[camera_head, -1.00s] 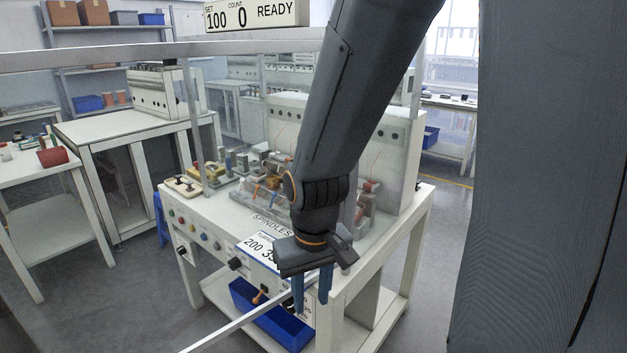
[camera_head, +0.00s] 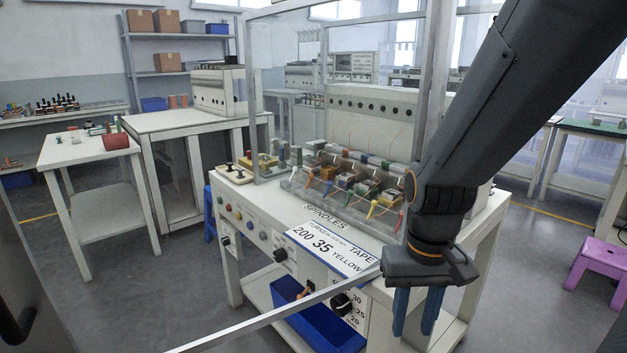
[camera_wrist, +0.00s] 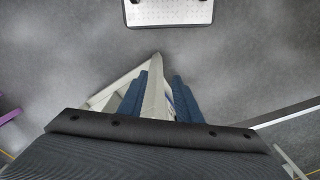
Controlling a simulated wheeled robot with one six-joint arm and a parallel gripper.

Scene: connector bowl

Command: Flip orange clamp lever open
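The clamp row sits on the machine's white bench in the head view, behind the SPINDLES label. Several small coloured levers hang along its front edge. An orange lever (camera_head: 327,187) is toward the left of the row, with green and red levers to its right. It is too small to tell whether it is open or closed. My gripper (camera_head: 416,312) is in front of the bench's right part, pointing down, well apart from the levers. Its two blue fingers are separated and empty. The wrist view shows the gripper (camera_wrist: 160,95) with a gap between its fingers, over the white frame and grey floor.
Clear guard panels with a metal post (camera_head: 437,85) stand around the clamps. A long pale bar (camera_head: 275,315) crosses the foreground. A blue bin (camera_head: 318,318) sits under the bench. A purple stool (camera_head: 602,262) is at the right. Grey floor is open at left.

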